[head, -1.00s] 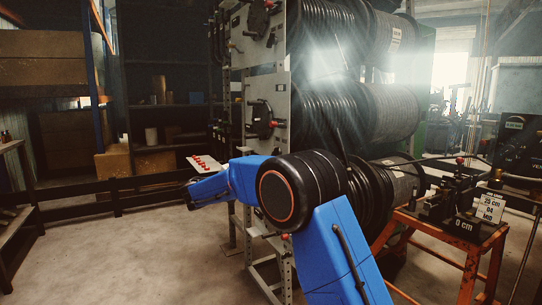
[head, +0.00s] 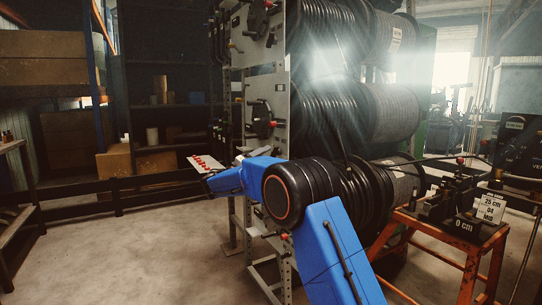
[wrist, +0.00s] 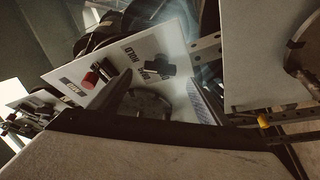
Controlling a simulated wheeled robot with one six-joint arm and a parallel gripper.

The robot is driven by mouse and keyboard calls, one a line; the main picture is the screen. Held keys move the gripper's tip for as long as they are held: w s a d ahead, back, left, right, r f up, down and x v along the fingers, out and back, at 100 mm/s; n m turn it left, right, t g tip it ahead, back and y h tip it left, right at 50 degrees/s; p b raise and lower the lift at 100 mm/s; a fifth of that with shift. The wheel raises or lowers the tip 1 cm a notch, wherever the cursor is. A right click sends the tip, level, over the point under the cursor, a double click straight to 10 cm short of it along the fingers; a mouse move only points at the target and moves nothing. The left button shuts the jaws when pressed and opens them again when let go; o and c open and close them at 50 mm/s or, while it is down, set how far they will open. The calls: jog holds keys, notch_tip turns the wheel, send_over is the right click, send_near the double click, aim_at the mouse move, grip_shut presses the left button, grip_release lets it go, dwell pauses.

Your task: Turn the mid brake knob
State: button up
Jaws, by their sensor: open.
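The hose rack's middle side panel (head: 284,100) shows in the head view, with a dark hub (head: 262,118) and small red-tipped and black controls. Which of these is the mid brake knob is too small to tell there. In the wrist view a tilted pale panel (wrist: 112,62) with printed words carries a black knob (wrist: 158,66) and a red knob (wrist: 90,79). My gripper (wrist: 160,98) is open in the wrist view, its fingers apart in front of this panel. The black knob shows beyond the fingertips, with no visible contact. My gripper's fingers are not clear in the head view.
Large black hose reels (head: 335,110) fill the rack. A white plate with red pieces (head: 205,163) is left of it. An orange stand (head: 466,245) holds a measuring fixture at right. A low dark rail (head: 95,190) runs behind. The floor at left is clear.

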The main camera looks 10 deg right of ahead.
aim_at(272, 153)
jog(key=shift+x, duration=3.1)
jog(key=c, duration=1.1)
